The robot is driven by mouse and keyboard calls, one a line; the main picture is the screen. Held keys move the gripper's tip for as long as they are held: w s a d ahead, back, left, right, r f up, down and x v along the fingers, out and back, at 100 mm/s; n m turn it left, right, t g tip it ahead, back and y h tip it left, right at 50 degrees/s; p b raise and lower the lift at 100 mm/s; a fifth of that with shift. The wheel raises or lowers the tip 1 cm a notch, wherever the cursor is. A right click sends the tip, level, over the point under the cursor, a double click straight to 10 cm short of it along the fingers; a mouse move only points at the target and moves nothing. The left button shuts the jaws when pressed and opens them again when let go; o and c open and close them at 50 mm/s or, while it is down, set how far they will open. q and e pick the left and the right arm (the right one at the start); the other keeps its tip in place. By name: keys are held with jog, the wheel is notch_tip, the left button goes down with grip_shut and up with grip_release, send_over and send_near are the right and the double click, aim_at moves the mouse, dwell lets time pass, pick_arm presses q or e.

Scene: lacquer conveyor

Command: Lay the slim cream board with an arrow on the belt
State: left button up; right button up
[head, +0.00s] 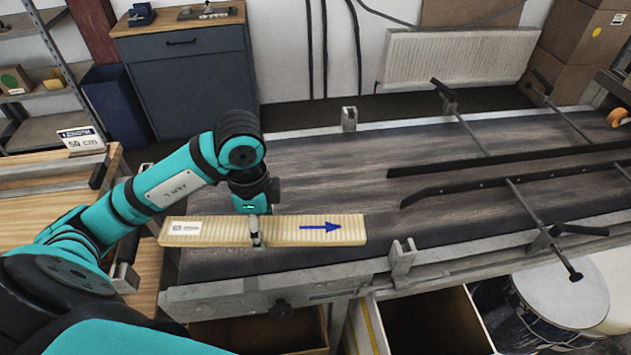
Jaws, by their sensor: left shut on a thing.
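The slim cream board (285,231) has a blue arrow pointing right and a small printed label at its left end. My left gripper (256,238) is shut on the board near its middle, from above. The board lies over the near left part of the dark belt (330,170), roughly along the belt's length, with its left end out past the belt's end. I cannot tell whether its underside touches the belt. My right gripper is not in the head view.
Dark guide rails (500,175) on crossbars stand over the right part of the belt. A metal bracket (402,258) rises from the near frame. A wooden table (30,215) with a "50 cm" sign (82,141) is at left. The belt's middle is clear.

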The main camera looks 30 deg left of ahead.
pick_arm(q)
jog(key=shift+w+a+n, duration=0.15)
jog(key=shift+w+n, duration=0.1)
jog(key=shift+n, duration=0.55)
jog(key=p, duration=0.3)
send_over(314, 201)
jog(key=shift+f, duration=0.75)
notch_tip(314, 201, down, 3)
jog(key=shift+p, duration=0.55)
jog(key=shift+f, duration=0.2)
jog(key=o, duration=1)
jog(key=shift+f, duration=0.2)
jog(key=o, duration=0.5)
jog(key=shift+c, duration=0.2)
